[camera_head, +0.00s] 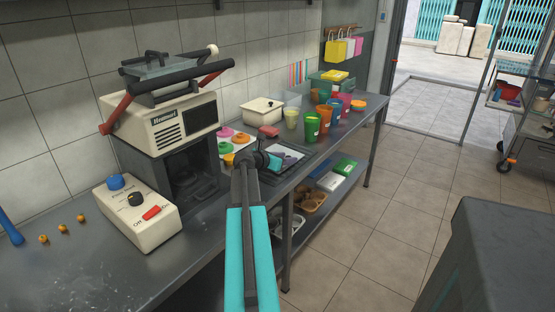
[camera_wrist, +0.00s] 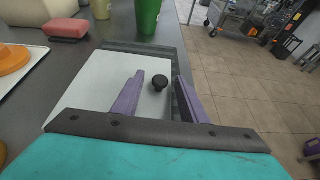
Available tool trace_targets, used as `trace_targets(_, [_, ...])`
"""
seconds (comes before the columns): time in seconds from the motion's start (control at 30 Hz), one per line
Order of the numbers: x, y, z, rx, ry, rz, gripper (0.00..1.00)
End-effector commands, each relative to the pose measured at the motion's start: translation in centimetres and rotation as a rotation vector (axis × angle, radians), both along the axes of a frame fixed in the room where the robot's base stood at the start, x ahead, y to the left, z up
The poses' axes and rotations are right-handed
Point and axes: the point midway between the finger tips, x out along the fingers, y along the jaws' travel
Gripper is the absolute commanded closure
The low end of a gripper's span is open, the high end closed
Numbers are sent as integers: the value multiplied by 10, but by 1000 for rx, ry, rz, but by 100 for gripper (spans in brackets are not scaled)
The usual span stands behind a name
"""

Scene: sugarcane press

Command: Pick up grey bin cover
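A flat light-grey panel with a dark frame and a small black knob (camera_wrist: 159,83) lies on the counter; I take it as the grey bin cover (camera_wrist: 97,85). In the head view the cover (camera_head: 290,155) shows partly behind my arm's end. My gripper (camera_wrist: 158,80) is open, its two purple fingers apart on either side of the knob. The knob appears between the fingertips but I see no contact; the height gap is hard to judge. In the head view my gripper (camera_head: 262,160) is small and dark, over the cover's near left part.
Several coloured cups (camera_head: 312,126) stand beyond the cover. A red sponge (camera_wrist: 67,29) and a white tray with coloured rings (camera_head: 235,141) are to its left. The press (camera_head: 165,115) and control box (camera_head: 137,212) stand nearer. A dark grey box (camera_head: 490,260) is lower right; the floor between is clear.

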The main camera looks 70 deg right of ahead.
Motion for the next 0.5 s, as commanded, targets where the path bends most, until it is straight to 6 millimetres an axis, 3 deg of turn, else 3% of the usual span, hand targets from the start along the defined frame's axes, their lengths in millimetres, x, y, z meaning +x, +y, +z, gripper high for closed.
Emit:
trace_targets(0.47, [-1,0,0,0,-1,-1,61])
trace_targets(0.5, [-1,0,0,0,-1,-1,68])
